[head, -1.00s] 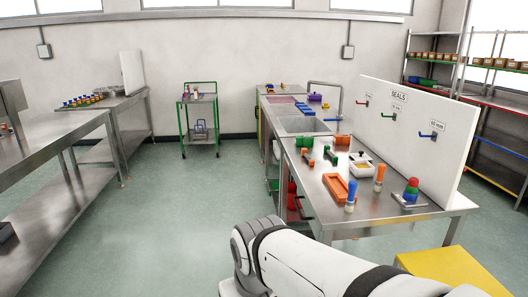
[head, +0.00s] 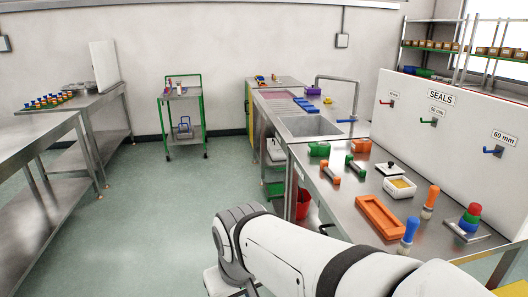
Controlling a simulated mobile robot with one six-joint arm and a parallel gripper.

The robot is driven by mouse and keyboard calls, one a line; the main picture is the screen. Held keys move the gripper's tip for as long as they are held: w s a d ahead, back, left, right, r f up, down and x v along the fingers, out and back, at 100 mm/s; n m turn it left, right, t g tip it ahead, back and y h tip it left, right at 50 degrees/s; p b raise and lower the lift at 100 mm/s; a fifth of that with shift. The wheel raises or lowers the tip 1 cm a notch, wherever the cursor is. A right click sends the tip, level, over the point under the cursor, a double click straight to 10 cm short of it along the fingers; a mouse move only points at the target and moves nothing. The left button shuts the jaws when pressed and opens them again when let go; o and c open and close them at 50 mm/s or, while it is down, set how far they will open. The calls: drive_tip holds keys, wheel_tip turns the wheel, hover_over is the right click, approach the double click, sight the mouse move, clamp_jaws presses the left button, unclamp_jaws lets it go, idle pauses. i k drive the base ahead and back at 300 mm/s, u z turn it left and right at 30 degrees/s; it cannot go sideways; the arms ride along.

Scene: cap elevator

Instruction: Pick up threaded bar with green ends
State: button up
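A short dark bar with green ends (head: 356,167) lies on the steel bench (head: 345,205), toward its far half. At this size I cannot make out any thread on it. A similar bar with orange ends (head: 330,172) lies just left of it. My white arm crosses the bottom of the head view, in front of the bench. My gripper is not in view.
Blue and orange-handled tools stand at right. A white "SEALS" panel (head: 450,140) borders the bench. Floor at left is clear.

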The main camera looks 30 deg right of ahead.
sight(349, 161)
drive_tip(key=u, duration=0.05)
drive_tip(key=i, duration=2.75)
drive_tip(key=z, duration=3.25)
drive_tip(key=i, duration=1)
